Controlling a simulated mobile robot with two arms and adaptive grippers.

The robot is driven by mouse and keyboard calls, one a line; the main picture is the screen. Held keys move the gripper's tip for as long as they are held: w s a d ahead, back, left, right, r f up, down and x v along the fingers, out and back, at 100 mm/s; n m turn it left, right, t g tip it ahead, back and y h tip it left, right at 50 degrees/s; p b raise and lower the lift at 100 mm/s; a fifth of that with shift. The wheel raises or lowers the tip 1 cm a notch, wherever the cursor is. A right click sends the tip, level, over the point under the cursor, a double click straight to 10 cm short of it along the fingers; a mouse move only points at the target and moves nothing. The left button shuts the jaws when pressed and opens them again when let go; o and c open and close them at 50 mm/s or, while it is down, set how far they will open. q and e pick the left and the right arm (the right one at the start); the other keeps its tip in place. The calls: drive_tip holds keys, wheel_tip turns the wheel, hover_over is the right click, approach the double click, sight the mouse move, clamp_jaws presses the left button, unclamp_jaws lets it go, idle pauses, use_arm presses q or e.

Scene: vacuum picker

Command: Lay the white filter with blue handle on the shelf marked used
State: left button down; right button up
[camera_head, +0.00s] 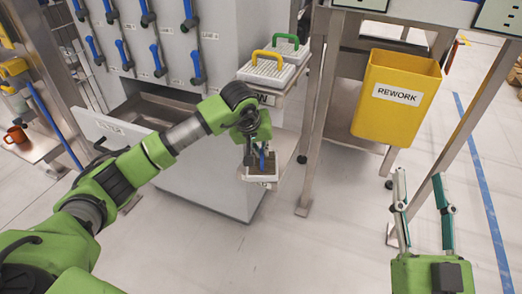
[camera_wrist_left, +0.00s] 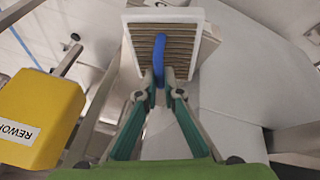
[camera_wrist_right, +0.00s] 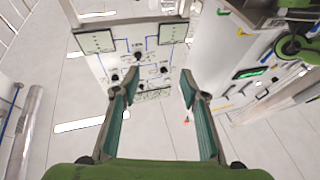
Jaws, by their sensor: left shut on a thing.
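The filter with a white frame, brown pleats and a blue handle (camera_wrist_left: 188,50) is in my left gripper (camera_wrist_left: 162,76), which is shut on the handle. In the head view the filter (camera_head: 260,173) is at the lower shelf (camera_head: 286,148), below my left gripper (camera_head: 258,150). I cannot tell whether it rests on that shelf. A small label (camera_head: 265,185) at the shelf's front is too small to read. My right gripper (camera_head: 420,190) is open and empty, away from the shelves at the lower right; its spread fingers show in the right wrist view (camera_wrist_right: 158,85).
The upper shelf (camera_head: 282,98), with a partly hidden label ending in W, bears clean white filters with yellow (camera_head: 266,73) and green (camera_head: 288,50) handles. A yellow REWORK bin (camera_head: 397,97) hangs to the right. An open drawer (camera_head: 150,110) stands left beneath my left arm.

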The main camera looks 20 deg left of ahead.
use_arm(q)
drive_tip(key=shift+f, duration=0.1)
drive_tip(key=c, duration=2.2)
unclamp_jaws()
